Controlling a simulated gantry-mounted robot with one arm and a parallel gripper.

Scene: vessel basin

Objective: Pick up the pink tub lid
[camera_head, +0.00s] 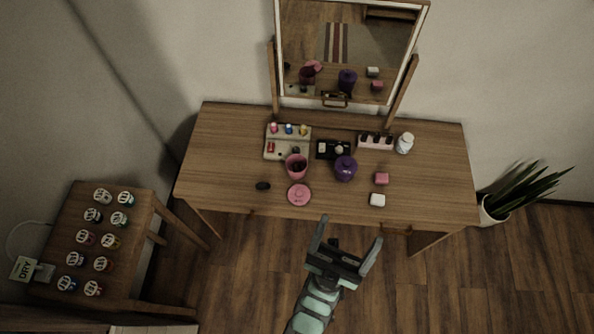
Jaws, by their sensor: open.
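The pink tub lid (299,194) is a round pink disc with a small knob. It lies on the wooden table (226,165) near the front edge. The pink tub (296,167) stands just behind it, uncovered, with dark contents showing. My gripper (350,230) is open and empty. In the picture it is in front of the table edge, below and to the right of the lid and apart from it. Its height above the floor is hard to tell.
A purple lidded pot (345,169) stands right of the tub. A pink block (381,179), a white block (377,200) and a dark oval item (263,186) lie nearby. A mirror (345,45) rises at the back. The table's left and right ends are clear.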

